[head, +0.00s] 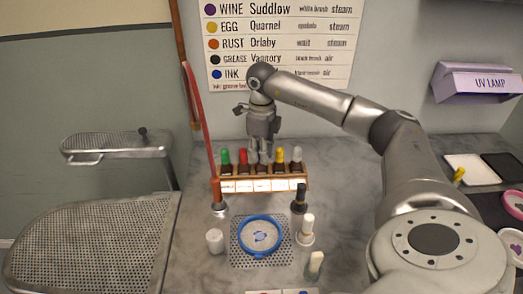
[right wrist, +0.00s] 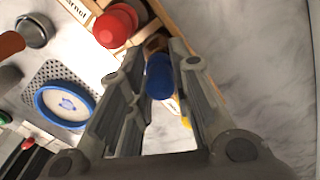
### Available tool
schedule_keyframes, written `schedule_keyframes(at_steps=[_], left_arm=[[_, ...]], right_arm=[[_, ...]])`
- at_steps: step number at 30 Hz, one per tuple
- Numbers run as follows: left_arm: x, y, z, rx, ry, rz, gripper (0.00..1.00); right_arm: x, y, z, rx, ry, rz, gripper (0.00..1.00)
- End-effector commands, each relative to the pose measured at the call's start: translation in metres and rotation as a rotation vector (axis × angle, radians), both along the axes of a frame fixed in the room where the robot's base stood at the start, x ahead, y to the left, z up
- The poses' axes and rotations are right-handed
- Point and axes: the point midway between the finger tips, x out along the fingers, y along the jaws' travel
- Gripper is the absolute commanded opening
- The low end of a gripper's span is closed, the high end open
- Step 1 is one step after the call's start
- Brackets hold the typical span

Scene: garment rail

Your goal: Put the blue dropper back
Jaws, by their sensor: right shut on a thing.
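The blue dropper (right wrist: 159,76) shows its blue bulb between the fingers of my right gripper (right wrist: 157,62) in the right wrist view. In the head view my right gripper (head: 260,157) points down over the middle of the wooden dropper rack (head: 293,186), shut on the blue dropper, which it hides there. The rack holds green (head: 226,157), red (head: 243,156), yellow (head: 279,156) and grey-white (head: 296,155) droppers. The blue one is between red and yellow, at the rack; I cannot tell whether it is fully seated. My left gripper is not in view.
A blue-rimmed hoop (head: 260,235) lies on a perforated plate in front of the rack. A brush (head: 217,195), a black-topped bottle (head: 299,198) and white-topped items (head: 307,228) stand around it. A stain chart (head: 280,45) hangs behind. A UV lamp (head: 476,82) is at right.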

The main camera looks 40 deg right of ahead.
Motion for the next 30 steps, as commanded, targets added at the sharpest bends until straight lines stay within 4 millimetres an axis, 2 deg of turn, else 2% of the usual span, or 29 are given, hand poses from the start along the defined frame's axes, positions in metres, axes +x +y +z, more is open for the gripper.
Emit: schedule_keyframes(at_steps=[9,10,15,30], left_arm=[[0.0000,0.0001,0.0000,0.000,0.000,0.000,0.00],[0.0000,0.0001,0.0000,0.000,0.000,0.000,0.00],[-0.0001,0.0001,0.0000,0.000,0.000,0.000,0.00],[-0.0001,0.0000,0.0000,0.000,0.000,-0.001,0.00]], right_arm=[[0.0002,0.0001,-0.0001,0.000,-0.001,0.000,0.11],[0.0002,0.0001,-0.0001,0.000,-0.001,0.000,0.23],[0.0003,0.0001,0.0000,0.000,-0.001,0.000,0.45],[0.0002,0.0001,0.0000,0.000,-0.001,0.000,0.46]])
